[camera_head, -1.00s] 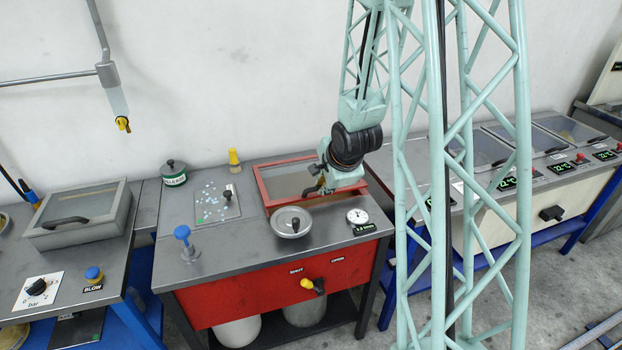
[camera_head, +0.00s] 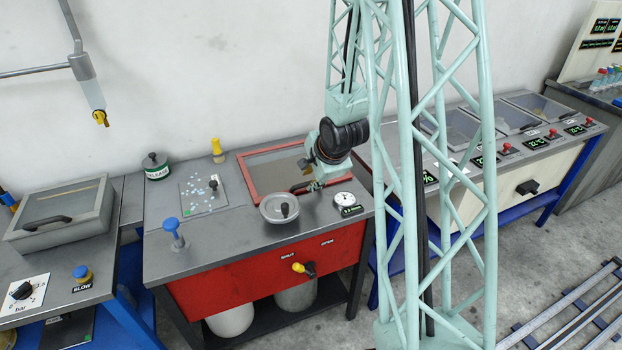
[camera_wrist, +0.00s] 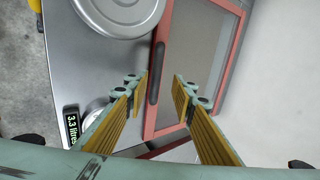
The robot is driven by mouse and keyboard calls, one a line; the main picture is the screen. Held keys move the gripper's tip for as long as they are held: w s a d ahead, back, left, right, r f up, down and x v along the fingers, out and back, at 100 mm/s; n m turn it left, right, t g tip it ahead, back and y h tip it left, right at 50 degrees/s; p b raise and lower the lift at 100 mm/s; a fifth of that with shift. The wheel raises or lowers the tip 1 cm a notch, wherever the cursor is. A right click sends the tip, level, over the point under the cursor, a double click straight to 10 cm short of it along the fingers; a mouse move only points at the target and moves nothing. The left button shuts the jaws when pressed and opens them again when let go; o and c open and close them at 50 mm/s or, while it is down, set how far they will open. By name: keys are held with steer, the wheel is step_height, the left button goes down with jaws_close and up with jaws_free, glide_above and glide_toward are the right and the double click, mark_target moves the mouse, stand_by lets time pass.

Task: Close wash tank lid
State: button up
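The wash tank is the red-fronted bench unit (camera_head: 262,265). Its lid has a red frame (camera_head: 250,182) around a grey see-through panel and looks flat on the grey top; I cannot tell whether a small gap stays under it. The lid's black handle (camera_head: 301,187) is on the front edge. In the wrist view the handle (camera_wrist: 157,72) lies just beyond and between my fingertips. My gripper (camera_wrist: 160,80) is open, with nothing between its yellow-padded fingers. In the head view my gripper (camera_head: 318,180) is over the lid's right front corner, which my wrist partly hides.
A round metal lid (camera_head: 279,207) with a black knob sits in front of the tank lid. A gauge (camera_head: 344,199) and litre display (camera_head: 351,210) are right of it. A blue knob (camera_head: 171,226) stands front left. A yellow-handled valve (camera_head: 303,268) is on the red front.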

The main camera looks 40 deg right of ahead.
steer(key=shift+r, duration=0.1)
steer(key=v, duration=1.1)
steer(key=shift+s+r, duration=0.2)
steer(key=shift+r, duration=0.1)
stand_by(0.5)
steer(key=shift+a, duration=0.1)
stand_by(0.3)
steer(key=shift+r, duration=0.1)
steer(key=s+a+r+n+g+h, duration=0.1)
steer(key=s+a+r+n, duration=0.45)
steer(key=r, duration=0.25)
steer(key=s+a+r+n+g, duration=0.1)
steer(key=s+a+r+n, duration=0.4)
steer(key=a+r, duration=0.2)
steer(key=s+a+r+n+y, duration=0.1)
steer(key=s+a+r+n, duration=0.2)
steer(key=s+a+n, duration=0.2)
steer(key=s+a+r+n+y, duration=0.1)
steer(key=s+a+r+n, duration=0.3)
steer(key=s+a, duration=0.7)
steer(key=shift+s+r+n+g+y, duration=0.35)
steer(key=shift+s+n, duration=0.4)
steer(key=shift+s, duration=0.7)
